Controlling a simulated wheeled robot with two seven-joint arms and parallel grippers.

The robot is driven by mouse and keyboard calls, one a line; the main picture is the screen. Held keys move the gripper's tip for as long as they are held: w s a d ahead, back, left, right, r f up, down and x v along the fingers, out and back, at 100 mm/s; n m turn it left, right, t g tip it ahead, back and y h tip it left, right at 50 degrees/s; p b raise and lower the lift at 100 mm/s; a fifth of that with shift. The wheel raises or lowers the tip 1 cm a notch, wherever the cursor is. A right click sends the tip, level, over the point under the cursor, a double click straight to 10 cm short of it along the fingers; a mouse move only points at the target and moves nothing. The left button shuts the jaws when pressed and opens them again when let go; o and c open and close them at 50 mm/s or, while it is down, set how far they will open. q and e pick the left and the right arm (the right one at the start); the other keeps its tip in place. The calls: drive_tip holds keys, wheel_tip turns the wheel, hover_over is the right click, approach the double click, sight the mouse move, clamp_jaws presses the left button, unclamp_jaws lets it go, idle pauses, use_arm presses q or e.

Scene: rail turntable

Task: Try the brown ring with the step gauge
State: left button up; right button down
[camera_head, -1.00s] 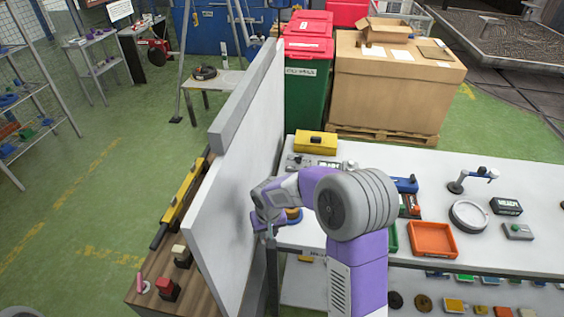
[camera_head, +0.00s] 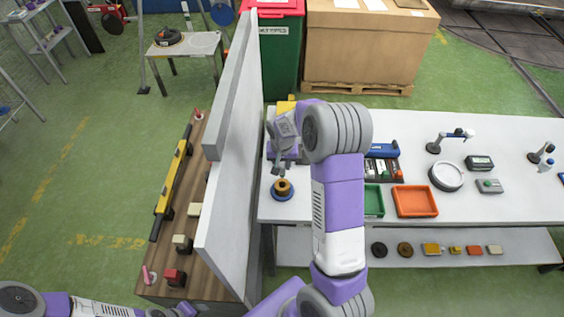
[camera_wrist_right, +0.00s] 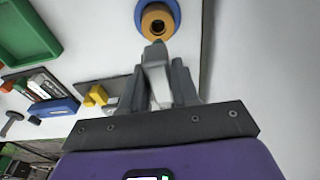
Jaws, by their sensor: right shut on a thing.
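The brown ring (camera_head: 283,187) sits on a round blue base on the white table, near the table's left end. It also shows in the right wrist view (camera_wrist_right: 157,20), with a dark hole in its middle. My right gripper (camera_head: 279,166) is just behind the ring in the head view, shut on a grey stepped piece (camera_wrist_right: 156,58) that looks like the step gauge. Its tip points at the ring's near edge in the wrist view; whether they touch I cannot tell. My left arm shows at the bottom left edge of the head view; its gripper's fingers are not clear.
A tall white panel (camera_head: 228,200) stands left of the ring. An orange tray (camera_head: 415,201) and a green tray (camera_head: 373,200) lie to the right. A white round dish (camera_head: 447,176) is farther right. The lower shelf (camera_head: 330,247) bears several small pieces.

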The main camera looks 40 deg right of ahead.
sight(282, 177)
drive_tip(key=shift+f+b, duration=1.65)
drive_tip(key=shift+f, duration=0.25)
drive_tip(key=shift+f+b, duration=2.35)
drive_tip(key=shift+f, duration=0.05)
idle(3.7)
